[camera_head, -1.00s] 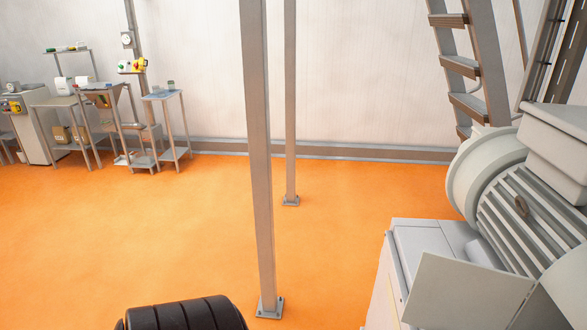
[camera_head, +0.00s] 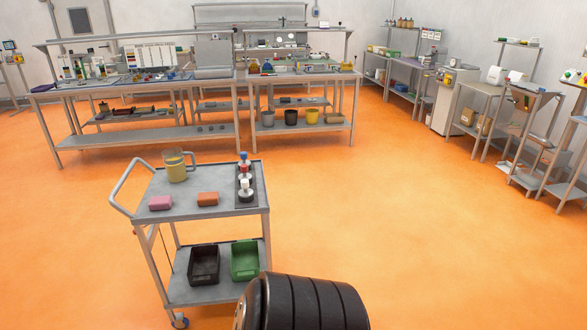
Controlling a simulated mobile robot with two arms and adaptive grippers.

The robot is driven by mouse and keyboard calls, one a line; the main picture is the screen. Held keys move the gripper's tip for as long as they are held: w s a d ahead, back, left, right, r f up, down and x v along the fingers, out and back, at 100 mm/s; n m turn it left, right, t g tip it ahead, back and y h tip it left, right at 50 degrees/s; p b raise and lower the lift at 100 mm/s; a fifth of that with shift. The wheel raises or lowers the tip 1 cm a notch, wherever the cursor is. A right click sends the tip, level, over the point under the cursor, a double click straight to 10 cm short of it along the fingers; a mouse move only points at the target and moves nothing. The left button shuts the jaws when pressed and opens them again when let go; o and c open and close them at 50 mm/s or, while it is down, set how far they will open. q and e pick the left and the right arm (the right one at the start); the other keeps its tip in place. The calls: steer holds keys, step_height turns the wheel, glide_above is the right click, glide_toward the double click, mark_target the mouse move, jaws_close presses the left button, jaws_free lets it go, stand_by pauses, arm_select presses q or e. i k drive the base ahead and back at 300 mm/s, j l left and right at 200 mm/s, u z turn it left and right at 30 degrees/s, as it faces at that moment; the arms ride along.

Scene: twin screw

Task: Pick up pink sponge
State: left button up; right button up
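A pink sponge (camera_head: 161,203) lies on the top shelf of a grey metal cart (camera_head: 213,176), near its front left corner. An orange sponge-like block (camera_head: 208,199) lies to its right, apart from it. Neither of my grippers is in view. A black ribbed rounded part (camera_head: 305,302) at the bottom edge appears to be mine; it hides part of the cart's lower right side.
The cart top also holds a jug of yellowish contents (camera_head: 176,166) and a dark tray (camera_head: 246,185) with several bottles. A black bin (camera_head: 204,265) and a green bin (camera_head: 244,260) stand on its lower shelf. Workbenches (camera_head: 140,83) stand behind. Orange floor right of the cart is clear.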

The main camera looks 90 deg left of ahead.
mark_target(159, 203)
steer(key=u, duration=3.75)
steer(key=z, duration=4.5)
steer(key=u, duration=4.4)
